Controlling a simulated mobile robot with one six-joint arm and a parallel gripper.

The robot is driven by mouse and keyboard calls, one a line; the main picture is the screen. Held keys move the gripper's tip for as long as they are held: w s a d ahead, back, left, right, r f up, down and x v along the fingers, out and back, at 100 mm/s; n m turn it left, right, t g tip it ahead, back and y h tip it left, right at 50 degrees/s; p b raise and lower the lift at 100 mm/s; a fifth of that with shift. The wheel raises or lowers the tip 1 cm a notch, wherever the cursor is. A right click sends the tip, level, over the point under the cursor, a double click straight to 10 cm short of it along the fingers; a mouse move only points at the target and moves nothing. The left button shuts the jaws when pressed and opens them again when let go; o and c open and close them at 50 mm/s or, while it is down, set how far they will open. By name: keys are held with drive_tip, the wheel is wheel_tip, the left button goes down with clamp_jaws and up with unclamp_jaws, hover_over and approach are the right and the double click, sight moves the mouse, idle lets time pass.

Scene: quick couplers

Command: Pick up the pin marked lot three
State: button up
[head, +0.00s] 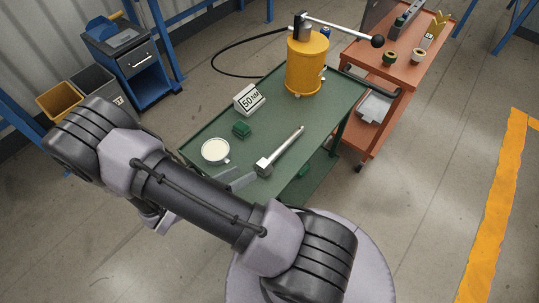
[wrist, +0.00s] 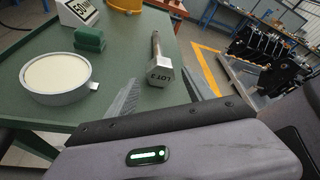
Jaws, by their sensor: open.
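The pin (head: 280,152) is a metal bolt-like rod with a hexagonal head, lying on the green table (head: 200,128). My gripper (head: 236,180) is open and empty near the head end of the pin. In the wrist view my gripper (wrist: 160,94) shows two grey fingers spread apart, on the near side of the pin's head. The fingers look apart from the pin.
A round white-filled dish (head: 215,151), a green block (head: 241,130) and a 50 NM sign (head: 249,100) stand left of the pin. A yellow cylinder (head: 306,66) with a long lever stands at the table's far end. An orange cart (head: 372,65) stands beyond it.

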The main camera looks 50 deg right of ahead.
sight(257, 166)
drive_tip(key=b+x, duration=0.1)
drive_tip(key=x, duration=0.3)
drive_tip(key=b+x, duration=0.2)
drive_tip(key=x, duration=0.2)
drive_tip(key=shift+d+f, duration=0.25)
drive_tip(key=shift+f, duration=0.05)
drive_tip(key=shift+c, duration=0.4)
drive_tip(key=shift+r, duration=0.1)
clamp_jaws()
